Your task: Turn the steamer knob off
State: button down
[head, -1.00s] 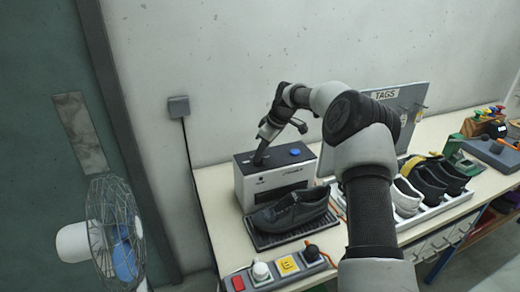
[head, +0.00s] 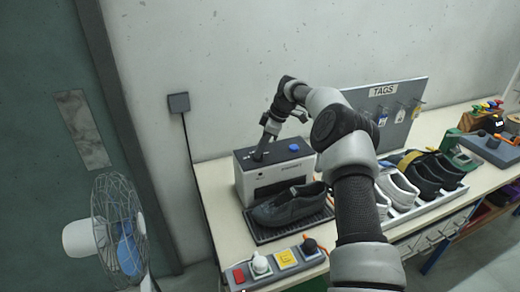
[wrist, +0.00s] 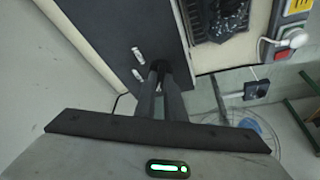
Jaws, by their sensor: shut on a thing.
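The steamer (head: 243,186) is a pale box with a black top, standing on the bench against the wall. It also shows from above in the wrist view (wrist: 110,30), with small white marks on its dark top. My gripper (head: 258,157) points down at the left part of that top. In the wrist view its fingers (wrist: 161,68) are closed together on a small dark knob, mostly hidden between the fingertips. A blue knob (head: 294,147) stands on the right part of the top, apart from my gripper.
A dark shoe (head: 290,206) sits on a black tray in front of the steamer. A grey control box (head: 310,262) lies at the bench's front edge. A rack of shoes and a TAGS board (head: 385,115) are to the right. A fan (head: 118,230) stands left.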

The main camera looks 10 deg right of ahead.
jog(key=shift+r, duration=0.1)
jog(key=c, duration=1.8)
grip_release()
jog(key=shift+c, duration=0.2)
jog(key=v, duration=1.7)
jog(key=shift+r, duration=0.2)
